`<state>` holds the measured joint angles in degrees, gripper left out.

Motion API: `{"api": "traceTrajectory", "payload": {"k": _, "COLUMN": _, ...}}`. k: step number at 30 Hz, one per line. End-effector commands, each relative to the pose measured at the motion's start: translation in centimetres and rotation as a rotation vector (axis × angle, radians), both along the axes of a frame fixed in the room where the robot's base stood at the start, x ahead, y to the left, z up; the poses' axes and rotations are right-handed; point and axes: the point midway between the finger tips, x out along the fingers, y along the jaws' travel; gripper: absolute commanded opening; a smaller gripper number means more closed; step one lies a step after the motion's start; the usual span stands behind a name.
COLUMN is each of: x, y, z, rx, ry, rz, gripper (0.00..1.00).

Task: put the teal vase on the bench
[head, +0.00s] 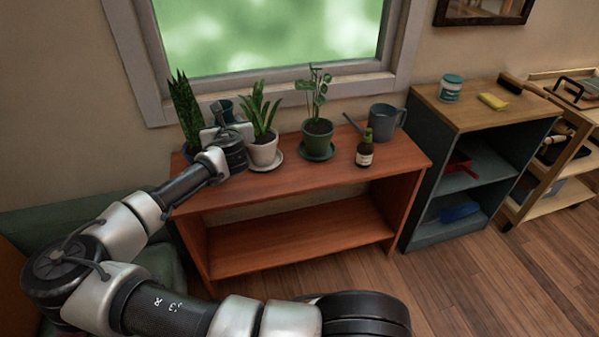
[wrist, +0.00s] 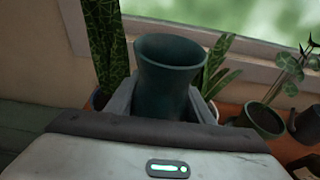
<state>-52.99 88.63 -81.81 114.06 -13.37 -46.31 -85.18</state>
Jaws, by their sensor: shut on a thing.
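The teal vase (wrist: 168,82) is dark, with a flared round mouth, and stands upright in the wrist view. My gripper (wrist: 165,105) is shut on it, one finger on each side. In the head view the vase (head: 226,108) shows only in part behind my gripper (head: 222,130). The reddish wooden bench (head: 345,182) stands under the window and has a lower shelf. My gripper and the vase are at its left end, between two plants. The vase's base is hidden, so I cannot tell whether it touches the bench top.
On the bench are a snake plant (head: 187,115), a white-potted plant (head: 264,150), a green-potted plant (head: 318,140), a brown bottle (head: 365,150) and a grey watering can (head: 385,118). The bench's front right top is clear. A dark cabinet (head: 475,108) stands to the right.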

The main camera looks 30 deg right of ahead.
Motion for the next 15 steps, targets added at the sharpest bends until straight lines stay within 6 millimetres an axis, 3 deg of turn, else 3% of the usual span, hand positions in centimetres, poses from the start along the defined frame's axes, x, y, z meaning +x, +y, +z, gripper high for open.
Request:
{"api": "traceTrajectory", "payload": {"k": 1, "x": 0.3, "y": -0.2, "z": -1.6, "rx": -0.003, "ry": 0.001, "rz": -0.003, "gripper": 0.09}}
{"api": "traceTrajectory", "payload": {"k": 15, "x": 0.6, "y": -0.6, "z": -9.0, "rx": 0.005, "ry": 0.005, "rz": -0.011, "gripper": 0.09}}
